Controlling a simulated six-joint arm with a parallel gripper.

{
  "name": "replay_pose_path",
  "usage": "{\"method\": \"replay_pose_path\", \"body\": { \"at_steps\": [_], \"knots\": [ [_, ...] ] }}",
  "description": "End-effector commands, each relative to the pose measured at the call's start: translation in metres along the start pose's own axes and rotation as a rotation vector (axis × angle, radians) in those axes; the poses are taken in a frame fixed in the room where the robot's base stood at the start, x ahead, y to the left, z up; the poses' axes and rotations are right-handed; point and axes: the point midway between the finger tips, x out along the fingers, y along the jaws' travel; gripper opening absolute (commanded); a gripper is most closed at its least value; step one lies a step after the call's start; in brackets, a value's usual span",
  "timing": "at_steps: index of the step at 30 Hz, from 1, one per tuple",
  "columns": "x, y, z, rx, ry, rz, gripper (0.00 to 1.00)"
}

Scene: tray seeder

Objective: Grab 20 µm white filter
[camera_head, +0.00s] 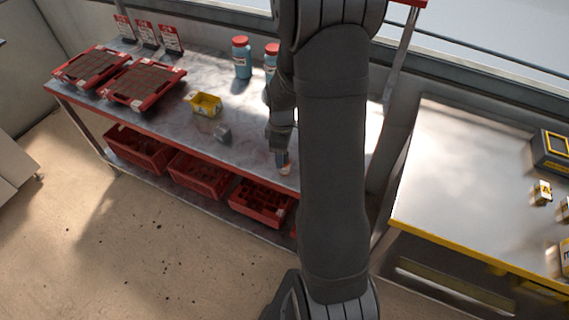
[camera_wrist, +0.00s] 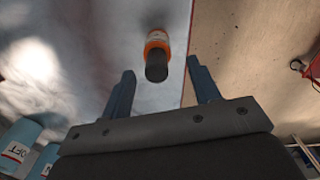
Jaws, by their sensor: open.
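A small cylinder (camera_wrist: 157,55) with a dark end, an orange collar and a whitish label is in the wrist view, at the bench edge. Its label is too small to read, so I cannot tell if it is the 20 µm white filter. My gripper (camera_wrist: 160,66) is open, with a blue-grey finger to each side of the cylinder in the picture; I cannot tell the gap in depth. In the head view my gripper (camera_head: 282,153) is low over the bench's front edge, and a small orange and white end (camera_head: 285,170) shows just below it. My arm hides part of the bench.
The metal bench (camera_head: 190,68) holds red trays (camera_head: 142,83), a yellow bin (camera_head: 206,104), a grey block (camera_head: 222,133) and red-capped blue bottles (camera_head: 242,60). Red crates (camera_head: 262,202) sit below. A yellow-edged table (camera_head: 465,175) at right holds a dark case (camera_head: 552,150) and small yellow-white items (camera_head: 543,192).

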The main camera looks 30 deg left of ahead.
Motion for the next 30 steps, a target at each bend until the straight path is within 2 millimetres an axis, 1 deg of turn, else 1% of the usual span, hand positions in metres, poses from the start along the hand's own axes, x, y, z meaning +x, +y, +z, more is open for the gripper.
{"method": "replay_pose_path", "body": {
  "at_steps": [2,7,12,15,21,23,24,26,27,28,29,30],
  "knots": [
    [0.006,0.000,0.002,0.001,-0.001,-0.002,0.56],
    [0.030,0.001,0.007,0.003,-0.002,-0.004,0.56],
    [0.047,0.002,0.007,0.001,-0.001,-0.002,0.56],
    [0.051,0.002,0.007,0.001,0.000,-0.001,0.56],
    [0.051,0.002,0.007,0.001,0.000,0.000,0.56],
    [0.051,0.002,0.007,0.001,0.000,0.000,0.46],
    [0.051,0.002,0.007,0.001,0.000,0.000,0.39],
    [0.051,0.002,0.007,0.001,0.000,0.000,0.27],
    [0.051,0.002,0.007,0.001,0.000,0.000,0.19],
    [0.051,0.002,0.007,0.001,0.000,0.000,0.13],
    [0.051,0.002,0.007,0.001,0.000,0.000,0.08],
    [0.051,0.002,0.007,0.001,0.000,0.000,0.08]
  ]
}}
